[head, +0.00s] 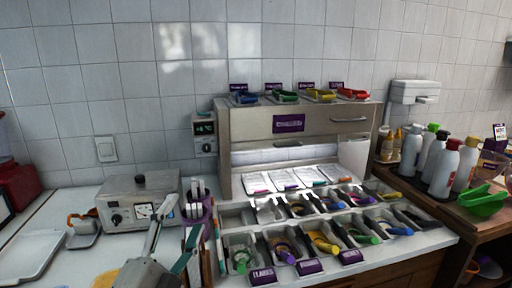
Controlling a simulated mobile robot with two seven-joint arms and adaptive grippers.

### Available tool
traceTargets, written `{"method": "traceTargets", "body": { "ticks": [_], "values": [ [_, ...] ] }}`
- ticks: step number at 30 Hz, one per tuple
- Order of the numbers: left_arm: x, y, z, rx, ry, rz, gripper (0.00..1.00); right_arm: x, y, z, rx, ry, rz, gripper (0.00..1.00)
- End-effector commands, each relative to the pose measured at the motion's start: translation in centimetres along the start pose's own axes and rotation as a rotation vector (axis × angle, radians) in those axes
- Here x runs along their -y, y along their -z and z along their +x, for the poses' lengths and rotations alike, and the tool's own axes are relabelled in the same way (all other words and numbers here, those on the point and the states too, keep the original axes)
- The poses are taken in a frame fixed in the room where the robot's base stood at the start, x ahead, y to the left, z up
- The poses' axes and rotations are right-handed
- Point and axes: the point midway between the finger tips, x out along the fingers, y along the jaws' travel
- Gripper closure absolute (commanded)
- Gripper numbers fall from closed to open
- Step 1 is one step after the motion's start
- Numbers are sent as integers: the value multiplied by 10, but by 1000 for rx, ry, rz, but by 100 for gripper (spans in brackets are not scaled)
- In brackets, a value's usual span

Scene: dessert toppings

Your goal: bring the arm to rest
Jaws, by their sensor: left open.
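My left gripper (174,232) comes in from the bottom, left of the middle, with its fingers spread and nothing visible between them. It is in front of a purple cup of white-topped utensils (198,207) and a grey box with a dial (138,203). Whether it touches either cannot be told. My right gripper is not in view.
A topping station with several compartments and scoops (320,240) fills the counter right of the gripper. A white tray (30,258) lies at the left. The counter's front left is partly free.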

Motion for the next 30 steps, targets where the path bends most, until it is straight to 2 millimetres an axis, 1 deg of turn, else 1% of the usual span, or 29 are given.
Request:
{"method": "traceTargets", "body": {
  "ticks": [1,2,3,5,6,8,9,12,16,21,29,30],
  "values": [
    [-19,-30,-12,97,-59,-36,41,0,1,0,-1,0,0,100],
    [-29,-46,-19,153,-92,-54,41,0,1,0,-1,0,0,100],
    [-43,-68,-30,225,-136,-77,41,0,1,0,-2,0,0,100],
    [-63,-98,-50,331,-202,-108,41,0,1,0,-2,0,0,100],
    [-76,-117,-66,401,-245,-127,41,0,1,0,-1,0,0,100],
    [-95,-143,-92,504,-310,-152,41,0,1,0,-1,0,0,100],
    [-107,-159,-111,569,-352,-166,41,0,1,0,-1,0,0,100],
    [-130,-190,-156,710,-444,-191,41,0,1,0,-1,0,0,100],
    [-148,-214,-203,842,-530,-207,41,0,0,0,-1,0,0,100],
    [-162,-233,-251,965,-613,-218,41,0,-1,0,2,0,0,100],
    [-174,-251,-318,1121,-721,-222,41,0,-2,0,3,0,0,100],
    [-180,-250,-318,1115,-725,-236,41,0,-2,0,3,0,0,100]
  ]
}}
